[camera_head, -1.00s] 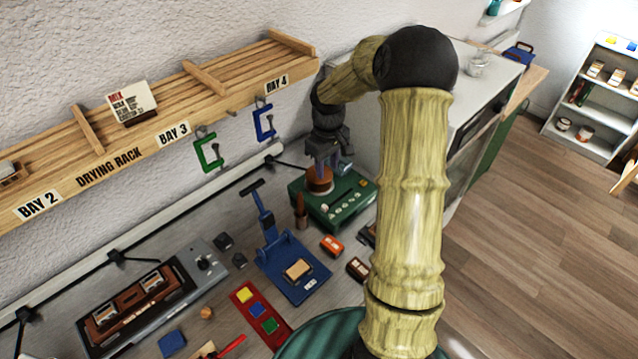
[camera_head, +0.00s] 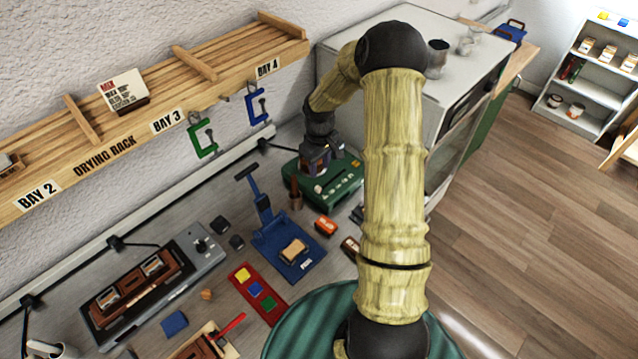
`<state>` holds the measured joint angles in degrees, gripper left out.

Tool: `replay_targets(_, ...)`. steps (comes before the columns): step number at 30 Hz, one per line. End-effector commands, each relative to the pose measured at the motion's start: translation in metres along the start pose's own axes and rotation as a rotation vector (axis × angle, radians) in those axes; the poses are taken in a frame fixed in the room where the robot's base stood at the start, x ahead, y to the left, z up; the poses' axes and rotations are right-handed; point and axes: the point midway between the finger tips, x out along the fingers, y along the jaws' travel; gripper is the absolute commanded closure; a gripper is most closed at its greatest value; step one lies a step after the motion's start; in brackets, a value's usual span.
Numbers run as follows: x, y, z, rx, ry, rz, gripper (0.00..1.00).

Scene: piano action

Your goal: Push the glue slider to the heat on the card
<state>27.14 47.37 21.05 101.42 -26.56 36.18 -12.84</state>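The card (camera_head: 122,92) stands on the drying rack at the upper left. It has a red heading that reads MIX and black lines too small to read surely. A green box (camera_head: 345,192) with a row of pale marks on its front sits at the back of the bench; it looks like the glue unit. I cannot make out its slider or setting. My gripper (camera_head: 316,168) points down at the left part of this box, close over it, and hides the brown pot there. The fingers are too small and dark to show whether they are open, or whether they touch anything.
A brown brush-like tool (camera_head: 296,193) stands just left of the green box. A blue press (camera_head: 290,245), an orange block (camera_head: 325,226) and a red tray (camera_head: 257,295) lie nearer. A white cabinet (camera_head: 410,60) rises close to the right. Clamps (camera_head: 202,138) hang from the rack.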

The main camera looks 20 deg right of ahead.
Motion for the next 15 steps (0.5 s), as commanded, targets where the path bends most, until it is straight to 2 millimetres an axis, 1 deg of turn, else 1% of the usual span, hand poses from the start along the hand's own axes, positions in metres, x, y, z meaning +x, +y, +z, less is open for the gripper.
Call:
replay_targets(1, 0.008, -0.001, 0.001, -0.001, -0.003, -0.003, 0.64)
replay_targets(6, 0.035, -0.001, 0.001, -0.001, -0.003, -0.003, 0.64)
replay_targets(15, 0.079, -0.001, 0.000, 0.000, -0.002, -0.001, 0.64)
